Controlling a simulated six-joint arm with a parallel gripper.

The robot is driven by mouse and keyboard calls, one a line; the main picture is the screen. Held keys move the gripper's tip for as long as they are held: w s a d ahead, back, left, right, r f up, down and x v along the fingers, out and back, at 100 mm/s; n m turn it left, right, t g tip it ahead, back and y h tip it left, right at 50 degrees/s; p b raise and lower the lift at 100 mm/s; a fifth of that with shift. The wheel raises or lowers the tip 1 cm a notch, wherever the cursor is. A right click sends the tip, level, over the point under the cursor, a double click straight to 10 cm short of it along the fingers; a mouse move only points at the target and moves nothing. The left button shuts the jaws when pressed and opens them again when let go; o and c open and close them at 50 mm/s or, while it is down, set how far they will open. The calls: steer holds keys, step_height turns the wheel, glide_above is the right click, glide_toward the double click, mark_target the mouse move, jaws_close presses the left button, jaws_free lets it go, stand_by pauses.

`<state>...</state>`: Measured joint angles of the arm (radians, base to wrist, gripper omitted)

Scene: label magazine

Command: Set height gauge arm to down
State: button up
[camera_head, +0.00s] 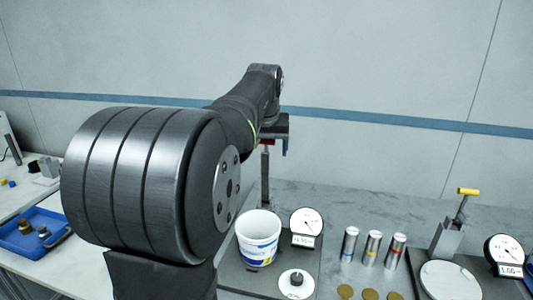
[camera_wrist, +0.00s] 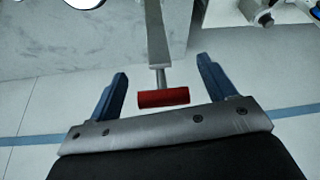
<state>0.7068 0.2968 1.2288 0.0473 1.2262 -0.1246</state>
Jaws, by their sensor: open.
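A red handle (camera_wrist: 163,98) on a grey metal lever lies between my gripper's (camera_wrist: 162,66) two blue fingers in the wrist view. The fingers are open, with a gap on each side of the handle. In the head view the red handle (camera_head: 267,142) is at the top of an upright post (camera_head: 265,180), below my gripper (camera_head: 276,148), and is partly hidden by it. A second stand at the right has a yellow handle (camera_head: 468,191) on a raised, slightly tilted lever. Which one is the height gauge arm I cannot tell.
A white bucket (camera_head: 258,238) and a dial display (camera_head: 306,223) stand near the red-handled post. A blue tray (camera_head: 32,236) is at the left.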

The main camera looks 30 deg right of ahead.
steer(key=shift+x, duration=1.15)
steer(key=c, duration=1.3)
steer(key=shift+s+a+t+h, duration=0.6)
steer(key=shift+s+a, duration=0.2)
steer(key=shift+s, duration=0.05)
steer(key=s+a+t+h, duration=0.1)
steer(key=s+a+f+t+h, duration=0.1)
steer(key=s+a, duration=0.1)
steer(key=s+a+f+t+h, duration=0.1)
steer(key=shift+s+a+f, duration=0.1)
steer(key=shift+s+a, duration=0.15)
steer(key=s+a+f, duration=0.2)
steer(key=f, duration=0.1)
steer(key=s+a+f, duration=0.1)
steer(key=f, duration=0.1)
steer(key=shift+s+a, duration=0.35)
steer(key=shift+s, duration=0.05)
steer(key=c, duration=0.3)
steer(key=shift+s+a+f+t, duration=0.1)
steer(key=shift+a+f+t, duration=0.05)
steer(key=shift+f+t, duration=0.15)
jaws_close()
